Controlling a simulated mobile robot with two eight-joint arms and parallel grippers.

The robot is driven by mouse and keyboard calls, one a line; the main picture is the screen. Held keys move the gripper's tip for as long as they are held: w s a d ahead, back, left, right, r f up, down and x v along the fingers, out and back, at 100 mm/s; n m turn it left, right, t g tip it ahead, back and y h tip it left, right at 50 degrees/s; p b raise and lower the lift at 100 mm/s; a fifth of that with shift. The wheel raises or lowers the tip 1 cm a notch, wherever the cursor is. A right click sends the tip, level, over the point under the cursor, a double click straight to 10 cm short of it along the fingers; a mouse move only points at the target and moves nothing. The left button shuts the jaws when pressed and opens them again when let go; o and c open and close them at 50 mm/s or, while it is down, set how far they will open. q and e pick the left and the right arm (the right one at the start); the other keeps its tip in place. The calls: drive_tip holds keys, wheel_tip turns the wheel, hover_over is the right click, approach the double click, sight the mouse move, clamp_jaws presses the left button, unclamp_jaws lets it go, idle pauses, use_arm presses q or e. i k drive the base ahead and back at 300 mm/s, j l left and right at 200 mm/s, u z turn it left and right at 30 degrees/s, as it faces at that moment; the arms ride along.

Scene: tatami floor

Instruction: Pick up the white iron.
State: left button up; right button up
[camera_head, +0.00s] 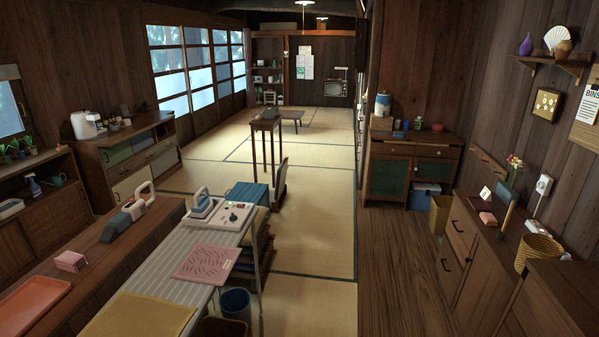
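An iron with a pale handle and a blue-grey lower body (202,205) stands on the far end of the striped ironing table, on or against a white panel (232,215) with small dark and red parts. A second iron-like thing, white with a looped handle and a teal lower part (137,204), sits on the long wooden counter to the left. A dark grey thing with a pale end (116,227) lies just in front of it. Neither of my grippers shows in the head view, and nothing is seen held.
The striped table (150,276) bears a pink patterned mat (207,262) and a yellow cloth (138,316). The wooden counter (100,262) holds an orange tray (30,305) and a pink block (71,261). A blue bin (235,304) stands beside the table.

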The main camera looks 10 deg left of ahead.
sight(201, 208)
drive_tip(key=i+l, duration=0.1)
drive_tip(key=i, duration=0.7)
drive_tip(key=i+l, duration=0.1)
drive_tip(key=i, duration=0.7)
drive_tip(key=i+u, duration=0.4)
drive_tip(key=i+l+u, duration=0.1)
drive_tip(key=i+u, duration=0.3)
drive_tip(key=i+l+u, duration=0.2)
drive_tip(key=u, duration=0.15)
drive_tip(key=i+u, duration=0.1)
drive_tip(key=u, duration=0.3)
drive_tip(key=i+u, duration=0.15)
drive_tip(key=u, duration=0.25)
drive_tip(key=i+l+u, duration=0.1)
drive_tip(key=u, duration=0.35)
drive_tip(key=l+u, duration=0.15)
drive_tip(key=u, duration=0.25)
drive_tip(key=i+l+u, duration=0.15)
drive_tip(key=u, duration=0.15)
drive_tip(key=i+l+u, duration=0.2)
drive_tip(key=u, duration=0.15)
